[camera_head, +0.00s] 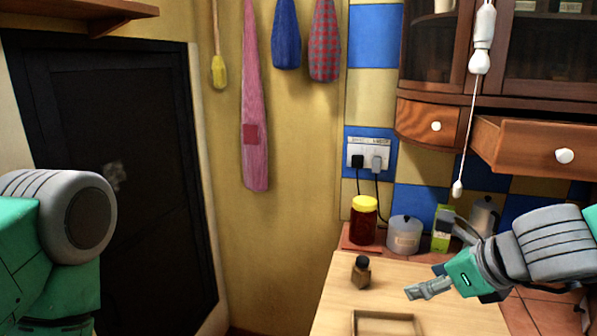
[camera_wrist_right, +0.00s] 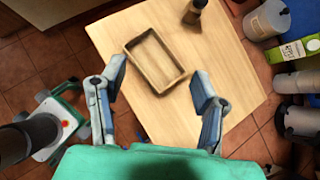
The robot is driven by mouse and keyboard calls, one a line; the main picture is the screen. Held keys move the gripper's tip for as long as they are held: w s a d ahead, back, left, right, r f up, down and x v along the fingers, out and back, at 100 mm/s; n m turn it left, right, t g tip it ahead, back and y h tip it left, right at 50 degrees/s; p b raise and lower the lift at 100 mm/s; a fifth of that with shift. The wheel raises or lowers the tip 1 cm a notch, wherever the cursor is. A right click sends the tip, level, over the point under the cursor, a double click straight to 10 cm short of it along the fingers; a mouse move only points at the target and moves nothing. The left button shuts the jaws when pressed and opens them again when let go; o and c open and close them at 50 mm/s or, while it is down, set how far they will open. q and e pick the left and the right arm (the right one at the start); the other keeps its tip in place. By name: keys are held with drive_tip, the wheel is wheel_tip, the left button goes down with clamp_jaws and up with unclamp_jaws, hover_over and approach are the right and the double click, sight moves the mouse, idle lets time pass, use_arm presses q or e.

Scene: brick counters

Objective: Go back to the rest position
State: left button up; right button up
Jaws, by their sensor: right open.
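My right gripper (camera_head: 428,290) reaches in from the right over the wooden board, with its fingers pointing left. In the right wrist view my right gripper (camera_wrist_right: 160,84) has its two fingers spread wide, with nothing between them. Below it lies a shallow wooden tray (camera_head: 357,318), which also shows in the wrist view (camera_wrist_right: 178,82). A small dark-capped bottle (camera_head: 361,275) stands on the board behind the tray, apart from the gripper. My left arm shows only as a link at the left edge; its gripper is out of view.
A yellow-lidded jar (camera_head: 363,222), a grey canister (camera_head: 404,236) and a green-and-white carton (camera_head: 442,230) stand along the back of the counter. A drawer (camera_head: 535,146) hangs open above my right arm. A white pull cord (camera_head: 468,130) hangs before the cabinet.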

drive_tip(key=s+d+f+n+g+h, duration=0.1)
drive_tip(key=s+f+n+g+h, duration=0.1)
drive_tip(key=s+f+n, duration=0.75)
drive_tip(key=s+d+f+n+g+h, duration=0.15)
drive_tip(key=s+f+n, duration=0.3)
drive_tip(key=f, duration=0.95)
drive_tip(key=s+d+f+n+g, duration=0.2)
drive_tip(key=s+f+n, duration=0.2)
drive_tip(key=s+n, duration=0.4)
drive_tip(key=s+d+f+n+g, duration=0.2)
drive_tip(key=s+d+f+n, duration=0.15)
drive_tip(key=s+n, duration=0.45)
wheel_tip(320, 180, down, 10)
drive_tip(key=w+a+b, duration=0.1)
drive_tip(key=w+b, duration=0.1)
drive_tip(key=b, duration=0.7)
drive_tip(key=shift+w+a+h+b, duration=0.15)
drive_tip(key=shift+a+h+b, duration=0.2)
drive_tip(key=shift+a, duration=0.05)
drive_tip(key=o, duration=0.4)
drive_tip(key=shift+w+f+t, duration=0.1)
drive_tip(key=shift+f+t, duration=0.05)
drive_tip(key=shift+t, duration=0.1)
drive_tip(key=o, duration=0.6)
drive_tip(key=shift+a, duration=0.1)
use_arm(q)
wheel_tip(320, 180, down, 10)
drive_tip(key=shift+w, duration=0.3)
